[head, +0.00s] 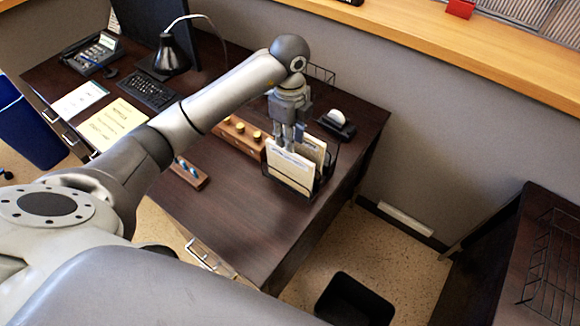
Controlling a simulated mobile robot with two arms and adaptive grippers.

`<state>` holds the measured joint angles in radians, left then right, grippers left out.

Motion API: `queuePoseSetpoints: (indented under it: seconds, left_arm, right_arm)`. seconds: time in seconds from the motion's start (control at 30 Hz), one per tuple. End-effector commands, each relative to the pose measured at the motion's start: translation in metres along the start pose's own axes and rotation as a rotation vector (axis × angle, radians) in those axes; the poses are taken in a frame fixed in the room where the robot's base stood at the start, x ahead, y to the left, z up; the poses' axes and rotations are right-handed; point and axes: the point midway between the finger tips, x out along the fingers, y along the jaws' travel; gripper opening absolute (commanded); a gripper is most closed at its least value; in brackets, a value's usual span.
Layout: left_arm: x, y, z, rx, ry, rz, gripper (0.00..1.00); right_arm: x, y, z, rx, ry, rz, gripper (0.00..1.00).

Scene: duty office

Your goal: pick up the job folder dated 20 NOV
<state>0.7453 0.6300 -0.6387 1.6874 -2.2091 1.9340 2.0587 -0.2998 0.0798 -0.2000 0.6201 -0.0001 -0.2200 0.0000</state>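Pale job folders stand upright in a black wire rack (304,194) near the right end of the dark desk. The front folder (290,168) is whitish, with print too small to read. Another cream folder (314,150) stands behind it. I cannot make out a 20 NOV date on any folder. My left gripper (288,143) points down at the top edge of the folders, its fingertips close to the front one. Whether the fingers are closed on a folder cannot be told. My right gripper is not in view.
A wooden block with round yellowish tops (240,136) stands left of the rack, and a black tape dispenser (336,122) behind it. The desk's front right is clear. A black bin (352,300) stands on the floor.

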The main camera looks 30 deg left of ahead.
Motion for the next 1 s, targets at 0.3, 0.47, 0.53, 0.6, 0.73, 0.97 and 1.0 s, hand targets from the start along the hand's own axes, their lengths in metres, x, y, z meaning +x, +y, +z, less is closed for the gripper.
queuePoseSetpoints:
  seconds: [0.3, 0.47, 0.53, 0.6, 0.73, 0.97, 1.0]
  left_arm:
    - [0.029, 0.003, -0.002, 0.002, 0.002, 0.005, 0.23]
    - [0.053, 0.002, -0.001, 0.001, 0.003, 0.002, 0.23]
    - [0.059, 0.002, -0.001, 0.001, 0.001, 0.001, 0.23]
    - [0.063, 0.002, -0.001, 0.002, 0.001, -0.001, 0.23]
    - [0.063, 0.002, -0.001, 0.003, 0.001, -0.002, 0.23]
    - [0.063, 0.002, -0.001, 0.003, 0.001, -0.002, 0.03]
    - [0.063, 0.002, -0.001, 0.003, 0.001, -0.002, 0.00]
  right_arm:
    - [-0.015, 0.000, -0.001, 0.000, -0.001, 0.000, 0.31]
    - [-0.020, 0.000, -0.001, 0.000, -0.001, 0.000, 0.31]
    - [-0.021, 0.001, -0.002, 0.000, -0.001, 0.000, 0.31]
    - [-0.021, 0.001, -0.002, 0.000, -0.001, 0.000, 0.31]
    - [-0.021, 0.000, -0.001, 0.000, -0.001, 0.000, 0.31]
    - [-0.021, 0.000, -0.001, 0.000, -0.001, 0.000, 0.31]
    - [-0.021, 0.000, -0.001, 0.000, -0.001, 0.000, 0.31]
